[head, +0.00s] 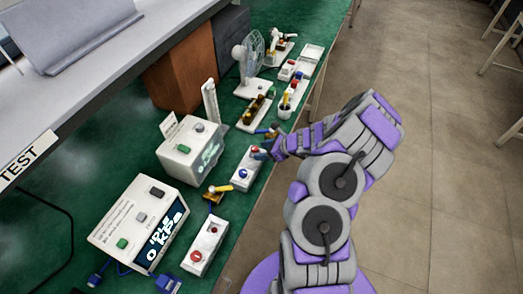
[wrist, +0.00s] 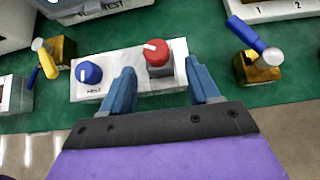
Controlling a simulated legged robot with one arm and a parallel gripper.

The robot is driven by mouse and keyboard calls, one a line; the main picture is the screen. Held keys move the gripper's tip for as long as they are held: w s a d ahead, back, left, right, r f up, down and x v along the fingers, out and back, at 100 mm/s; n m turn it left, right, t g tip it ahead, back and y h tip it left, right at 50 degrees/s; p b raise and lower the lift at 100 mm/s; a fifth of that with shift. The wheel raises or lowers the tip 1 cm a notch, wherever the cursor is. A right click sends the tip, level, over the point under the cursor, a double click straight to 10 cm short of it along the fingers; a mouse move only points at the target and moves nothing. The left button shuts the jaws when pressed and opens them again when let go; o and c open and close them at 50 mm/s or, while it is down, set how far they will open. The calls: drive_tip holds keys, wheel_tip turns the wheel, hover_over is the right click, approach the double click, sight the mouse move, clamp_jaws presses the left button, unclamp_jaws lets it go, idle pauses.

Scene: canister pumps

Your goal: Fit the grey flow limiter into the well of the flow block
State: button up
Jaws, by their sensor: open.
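My gripper (wrist: 160,66) is open, with its two blue fingers apart over a white block (wrist: 120,72). The block has a blue knob (wrist: 88,73) on the left and a red knob (wrist: 157,50) on the right. The red knob lies between and beyond the fingertips, with a grey part beneath it. In the head view my gripper (head: 268,148) is beside this white block (head: 246,172), close to its red knob. I cannot make out for certain the grey flow limiter or the flow block's well in either view.
A brass valve with a yellow lever (wrist: 47,60) stands left of the block, one with a blue lever (wrist: 255,62) right. A white box with a red button (head: 205,247) and two display boxes (head: 135,225) (head: 190,150) crowd the green bench. A fan (head: 250,62) stands farther back.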

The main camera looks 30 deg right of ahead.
drive_tip(key=p+v, duration=0.2)
drive_tip(key=v, duration=0.8)
drive_tip(key=s+a+r+n+g+y, duration=0.1)
drive_tip(key=s+a+r+n+g, duration=0.2)
drive_tip(key=a+r+n, duration=0.7)
drive_tip(key=s+a+r+n+g+y, duration=0.1)
drive_tip(key=s+a+r+n+g, duration=0.35)
drive_tip(key=a, duration=0.85)
drive_tip(key=s+a+r+n+g+h, duration=0.2)
drive_tip(key=s+a+r+n+h, duration=0.15)
drive_tip(key=s+r+n, duration=0.45)
drive_tip(key=s+d+r+n+h, duration=0.1)
drive_tip(key=s+n+h, duration=0.1)
drive_tip(key=s, duration=0.5)
drive_tip(key=s+d+n+h, duration=0.2)
drive_tip(key=s+n, duration=0.2)
drive_tip(key=s, duration=0.4)
drive_tip(key=shift+s+d+r+h, duration=0.3)
drive_tip(key=shift+r+h, duration=0.05)
drive_tip(key=shift+r, duration=0.05)
drive_tip(key=shift+d, duration=0.1)
